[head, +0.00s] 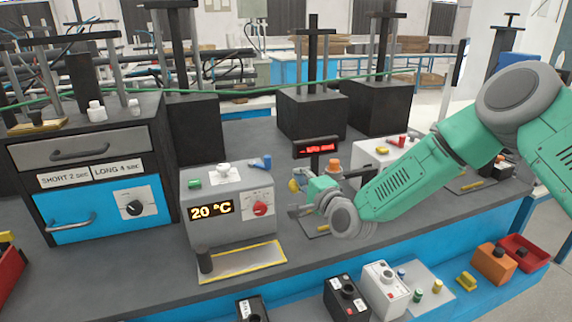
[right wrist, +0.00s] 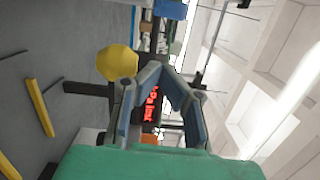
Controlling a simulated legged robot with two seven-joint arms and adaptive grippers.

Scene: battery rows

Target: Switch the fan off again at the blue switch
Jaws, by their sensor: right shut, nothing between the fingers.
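A small blue part, perhaps the blue switch (head: 262,162), sits on the top right of the grey box (head: 215,228) with the "20 °C" display; its position cannot be told. I cannot make out a fan for certain. My right gripper (head: 297,211) is shut and empty, to the right of the grey box and apart from the blue part. Its fingers (right wrist: 163,75) meet in the right wrist view. A yellow knob (right wrist: 117,63) shows beside them there and behind the gripper in the head view (head: 294,185). My left gripper is not in view.
A red-lit display (head: 317,147) stands behind my right gripper. A drawer cabinet (head: 85,160) is at the left. A yellow-edged tray (head: 243,262) and dark cylinder (head: 204,259) lie in front of the grey box. Several small boxes line the lower blue ledge (head: 450,302).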

